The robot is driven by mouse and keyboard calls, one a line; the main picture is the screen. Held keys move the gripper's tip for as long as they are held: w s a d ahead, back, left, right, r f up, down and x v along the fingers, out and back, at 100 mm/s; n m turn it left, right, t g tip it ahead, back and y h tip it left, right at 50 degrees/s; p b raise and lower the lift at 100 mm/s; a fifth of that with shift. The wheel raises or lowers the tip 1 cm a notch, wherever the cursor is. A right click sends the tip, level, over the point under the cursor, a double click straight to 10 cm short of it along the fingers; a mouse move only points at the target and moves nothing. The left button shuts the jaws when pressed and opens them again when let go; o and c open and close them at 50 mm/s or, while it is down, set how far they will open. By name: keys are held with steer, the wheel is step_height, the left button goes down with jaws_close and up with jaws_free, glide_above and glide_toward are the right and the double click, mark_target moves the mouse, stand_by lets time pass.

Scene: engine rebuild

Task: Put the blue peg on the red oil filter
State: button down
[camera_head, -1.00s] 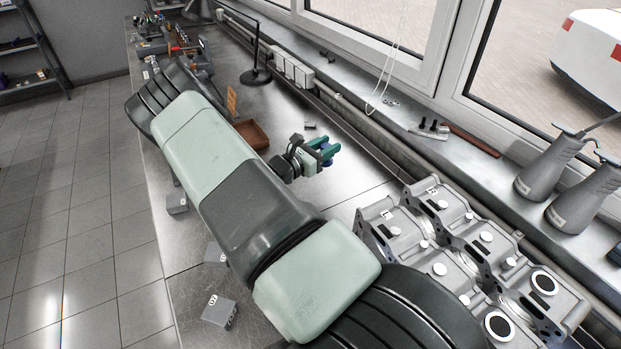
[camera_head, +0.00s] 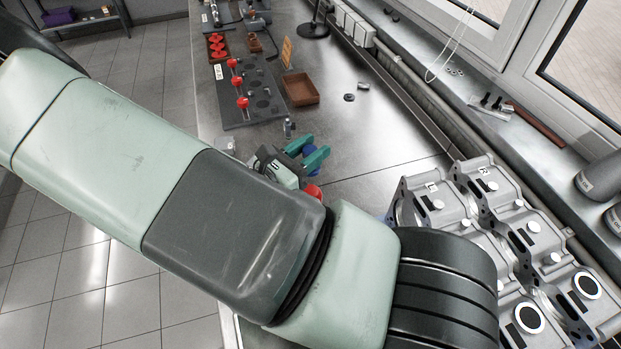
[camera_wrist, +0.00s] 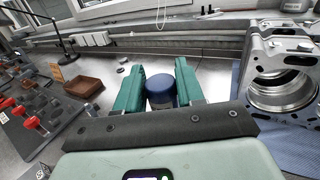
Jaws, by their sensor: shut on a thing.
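My gripper (camera_head: 312,150) has teal fingers and is shut on the blue peg (camera_head: 311,157), above the metal bench. In the wrist view the blue peg (camera_wrist: 161,94) stands between the two fingers (camera_wrist: 160,72), its round end showing and the rest hidden. A red rounded thing (camera_head: 313,192) shows just past my arm in the head view, close below the gripper. It may be the red oil filter, but my arm hides most of it. I cannot tell the gap between it and the peg. It does not show in the wrist view.
A grey engine block (camera_head: 478,215) stands at the right. A dark board (camera_head: 240,112) with several red-topped parts and a brown tray (camera_head: 301,89) lie further back. A small metal cylinder (camera_head: 288,127) stands near the gripper. The bench (camera_head: 370,130) between tray and engine block is mostly clear.

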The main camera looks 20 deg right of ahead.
mark_target(311, 174)
steer(key=shift+f, duration=3.55)
steer(key=shift+f, duration=0.15)
steer(key=c, duration=0.7)
jaws_free()
